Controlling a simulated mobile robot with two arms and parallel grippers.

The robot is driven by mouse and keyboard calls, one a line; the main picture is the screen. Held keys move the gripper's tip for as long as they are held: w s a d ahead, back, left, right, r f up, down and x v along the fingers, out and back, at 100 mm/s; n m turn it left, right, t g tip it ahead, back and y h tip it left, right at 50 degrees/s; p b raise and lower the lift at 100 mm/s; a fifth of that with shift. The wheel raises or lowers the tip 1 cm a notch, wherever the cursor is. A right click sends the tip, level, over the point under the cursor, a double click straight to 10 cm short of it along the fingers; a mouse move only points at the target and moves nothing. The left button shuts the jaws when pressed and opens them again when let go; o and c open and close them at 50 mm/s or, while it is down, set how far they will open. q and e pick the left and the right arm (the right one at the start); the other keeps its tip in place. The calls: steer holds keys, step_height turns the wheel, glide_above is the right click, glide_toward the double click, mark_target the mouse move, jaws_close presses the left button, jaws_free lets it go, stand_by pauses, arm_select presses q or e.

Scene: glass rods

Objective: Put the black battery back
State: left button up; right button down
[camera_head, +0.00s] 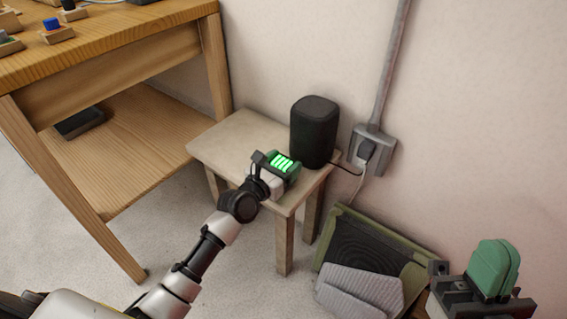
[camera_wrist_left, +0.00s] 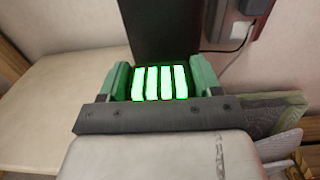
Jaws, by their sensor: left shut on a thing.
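My left gripper (camera_head: 276,164) is over the front right part of a small pale wooden table (camera_head: 232,142). It is shut on the black battery, whose face shows several glowing green bars (camera_head: 283,162). In the left wrist view the battery (camera_wrist_left: 160,82) sits between the two green fingers of the gripper (camera_wrist_left: 162,84). Most of its body is hidden, so I cannot tell if it touches the tabletop. My right gripper (camera_head: 494,268), with green fingers, is at the lower right, away from the table. Its fingers overlap in view, so its opening is unclear.
A tall black rounded device (camera_head: 314,132) stands on the small table just behind the battery. Its cable runs to a wall socket (camera_head: 371,149). A larger wooden table (camera_head: 120,50) is at left. A green-edged black panel (camera_head: 370,250) and grey pads (camera_head: 358,291) are below right.

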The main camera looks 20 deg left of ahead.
arm_select(q)
steer(key=o, duration=1.2)
